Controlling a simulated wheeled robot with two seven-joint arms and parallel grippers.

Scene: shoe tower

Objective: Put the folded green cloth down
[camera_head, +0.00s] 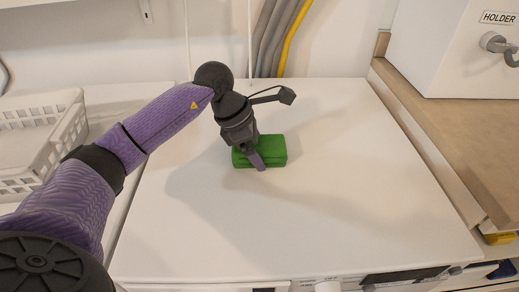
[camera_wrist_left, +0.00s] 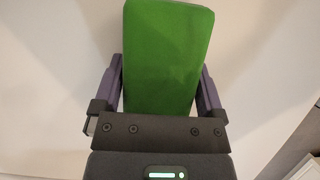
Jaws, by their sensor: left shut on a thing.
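The folded green cloth (camera_head: 273,148) is a small flat block over the middle of the white machine top (camera_head: 330,210). My left gripper (camera_head: 255,158) is shut on it from above, with one purple finger showing on the near side. In the left wrist view the cloth (camera_wrist_left: 167,55) fills the space between the two purple fingers (camera_wrist_left: 160,85) and extends beyond them. I cannot tell whether the cloth's underside touches the white top. My right gripper is in neither view.
A white basket (camera_head: 40,140) stands at the left. A wooden counter (camera_head: 455,130) with a white box labelled HOLDER (camera_head: 455,45) is at the right. Grey and yellow pipes (camera_head: 283,38) run up the back wall. The white top around the cloth is clear.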

